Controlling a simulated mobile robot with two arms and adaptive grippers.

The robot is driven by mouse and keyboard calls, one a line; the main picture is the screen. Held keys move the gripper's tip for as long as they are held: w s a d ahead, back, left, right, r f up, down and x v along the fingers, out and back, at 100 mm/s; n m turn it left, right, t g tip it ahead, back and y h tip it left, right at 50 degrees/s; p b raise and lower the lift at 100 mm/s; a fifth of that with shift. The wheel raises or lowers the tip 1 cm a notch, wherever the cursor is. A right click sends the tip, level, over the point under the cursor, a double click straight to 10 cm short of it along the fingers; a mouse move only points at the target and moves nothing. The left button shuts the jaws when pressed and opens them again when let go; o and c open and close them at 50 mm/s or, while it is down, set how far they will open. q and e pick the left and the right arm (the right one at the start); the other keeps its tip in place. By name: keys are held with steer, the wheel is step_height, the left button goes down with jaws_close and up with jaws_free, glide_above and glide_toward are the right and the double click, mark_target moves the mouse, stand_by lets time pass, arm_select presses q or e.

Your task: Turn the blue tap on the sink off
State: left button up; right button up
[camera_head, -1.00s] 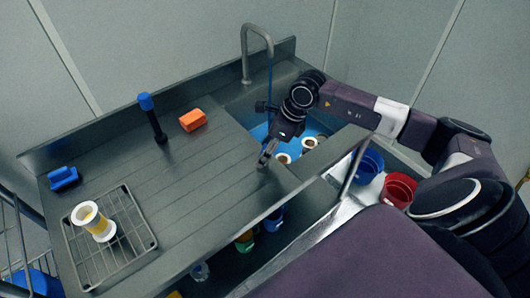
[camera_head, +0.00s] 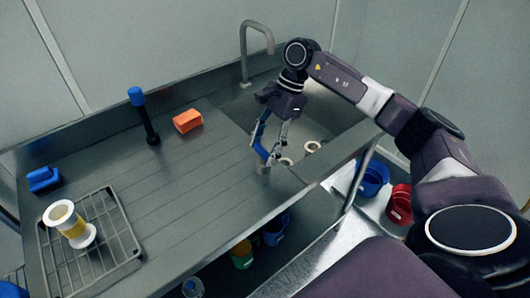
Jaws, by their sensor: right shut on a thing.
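The steel sink basin (camera_head: 308,128) is at the right of the counter, with a curved spout (camera_head: 243,50) behind it. No water stream shows under the spout, and the visible basin floor is grey. My right gripper (camera_head: 270,155) reaches down at the basin's front left edge. It is shut on the blue tap (camera_head: 262,150), which stands on a short grey base. The gripper partly hides the tap. My left gripper is not in view.
Pale rings (camera_head: 312,147) lie in the basin. A black, blue-topped post (camera_head: 145,115), an orange block (camera_head: 187,121) and a blue object (camera_head: 43,179) stand along the back. A wire rack (camera_head: 125,243) holds a white-and-yellow spool (camera_head: 72,226). Mid-counter is clear.

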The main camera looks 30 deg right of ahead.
steer(key=shift+w+n+b, duration=0.1)
steer(key=shift+n+b, duration=0.2)
steer(key=shift+n, duration=0.3)
steer(key=shift+g, duration=0.3)
steer(key=o, duration=1.2)
steer(key=shift+c, duration=0.2)
steer(key=v, duration=1.2)
steer(key=shift+r, duration=0.1)
